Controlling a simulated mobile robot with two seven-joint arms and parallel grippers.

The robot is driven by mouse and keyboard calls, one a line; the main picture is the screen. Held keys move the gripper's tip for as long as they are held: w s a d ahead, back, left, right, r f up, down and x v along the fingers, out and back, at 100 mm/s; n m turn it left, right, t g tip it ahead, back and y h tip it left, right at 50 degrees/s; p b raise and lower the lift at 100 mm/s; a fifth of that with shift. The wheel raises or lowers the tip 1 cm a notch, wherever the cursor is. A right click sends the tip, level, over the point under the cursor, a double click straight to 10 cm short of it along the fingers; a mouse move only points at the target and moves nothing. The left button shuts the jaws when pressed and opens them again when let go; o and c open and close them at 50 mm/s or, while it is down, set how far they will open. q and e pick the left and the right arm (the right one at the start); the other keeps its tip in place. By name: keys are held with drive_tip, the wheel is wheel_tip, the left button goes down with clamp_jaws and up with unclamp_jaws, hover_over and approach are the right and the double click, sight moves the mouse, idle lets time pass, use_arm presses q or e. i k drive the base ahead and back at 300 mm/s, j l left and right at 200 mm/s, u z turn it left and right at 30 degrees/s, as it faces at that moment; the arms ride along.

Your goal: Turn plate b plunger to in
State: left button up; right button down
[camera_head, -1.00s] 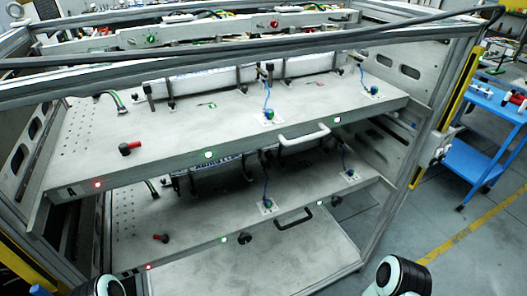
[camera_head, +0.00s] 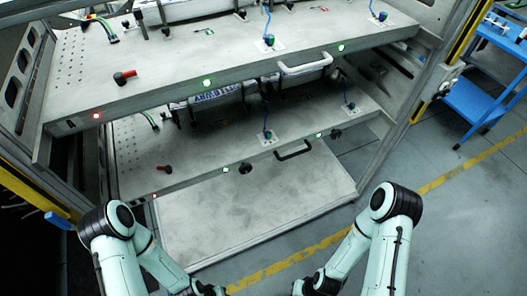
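The lower plate, which I take to be plate b (camera_head: 200,166), is a grey shelf under the upper plate marked A (camera_head: 200,60). On its front edge is a black round knob (camera_head: 245,169), and a second black knob (camera_head: 337,133) sits further right. A small red-and-black handle (camera_head: 165,168) lies on its left part. I cannot tell which of these is the plunger or how it is set. Both my arms come in at the bottom, below and in front of the plate, touching nothing there. My grippers are cut off by the lower edge.
A black pull handle (camera_head: 293,150) is on the lower plate's front, a light one (camera_head: 305,66) on the upper. A bare grey panel (camera_head: 260,215) lies below. A blue cart (camera_head: 480,100) stands at right. The floor in front is clear.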

sight(167, 169)
drive_tip(key=l+u, duration=0.2)
drive_tip(key=u, duration=0.25)
drive_tip(key=k+l+u, duration=0.1)
drive_tip(key=u, duration=0.35)
drive_tip(key=l, duration=0.1)
